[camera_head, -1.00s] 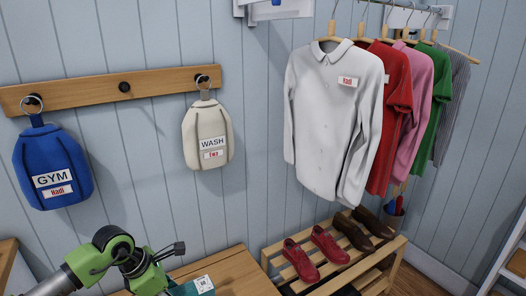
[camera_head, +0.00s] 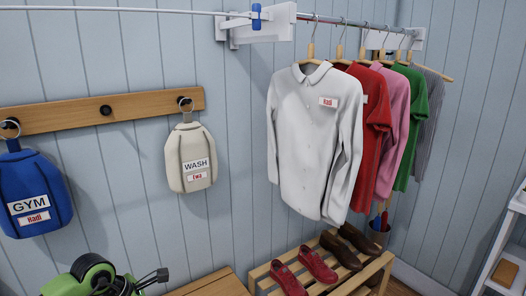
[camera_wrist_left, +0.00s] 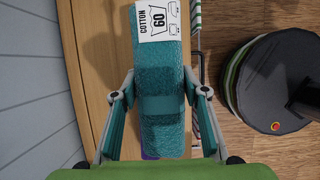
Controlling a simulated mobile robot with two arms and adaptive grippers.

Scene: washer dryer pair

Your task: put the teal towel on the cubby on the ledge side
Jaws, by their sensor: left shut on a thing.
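The teal towel (camera_wrist_left: 158,110) is a folded, textured bundle with a white COTTON 60 tag (camera_wrist_left: 158,20) at its far end. My left gripper (camera_wrist_left: 163,88) is shut on the towel, one finger at each long side, above a wooden surface (camera_wrist_left: 92,50). A bit of purple (camera_wrist_left: 150,157) shows at the towel's near end; I cannot tell what it is. In the head view only the green wrist of my left arm shows at the bottom; its fingers and the towel are out of frame. No cubby can be clearly made out. My right gripper is not in view.
A wooden bench top (camera_head: 215,287) and a slatted rack (camera_head: 262,272) with red shoes (camera_head: 318,265) and brown shoes (camera_head: 340,248) stand below hanging shirts (camera_head: 315,140). GYM (camera_head: 35,190) and WASH (camera_head: 190,158) bags hang on a peg rail (camera_head: 60,114). White shelving (camera_head: 505,245) stands right.

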